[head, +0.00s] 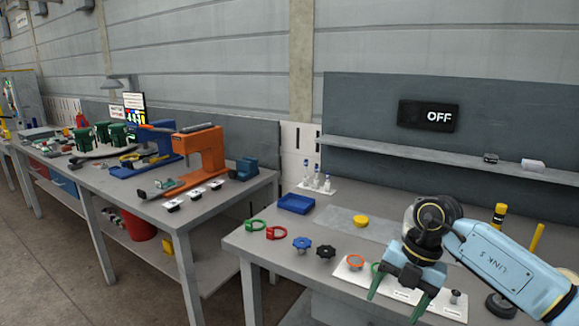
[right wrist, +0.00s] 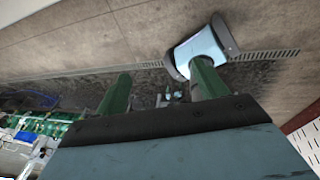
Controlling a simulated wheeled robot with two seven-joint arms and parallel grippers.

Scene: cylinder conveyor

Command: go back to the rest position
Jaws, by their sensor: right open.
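My right gripper (head: 397,300) is at the lower right of the head view, on the light-blue right arm coming in from the right. Its two green fingers are apart with nothing between them. It is above the front part of the near table (head: 262,262), in front of a white strip (head: 345,272). In the right wrist view the fingers (right wrist: 160,90) also stand wide apart, with floor and blurred items beyond them. My left gripper is not in the head view.
Valve knobs stand on the near table: a blue one (head: 301,243), a black one (head: 326,251) and an orange-red one (head: 356,262). A blue tray (head: 296,204) and a yellow disc (head: 361,221) lie behind them. An orange press (head: 202,152) stands on the left bench.

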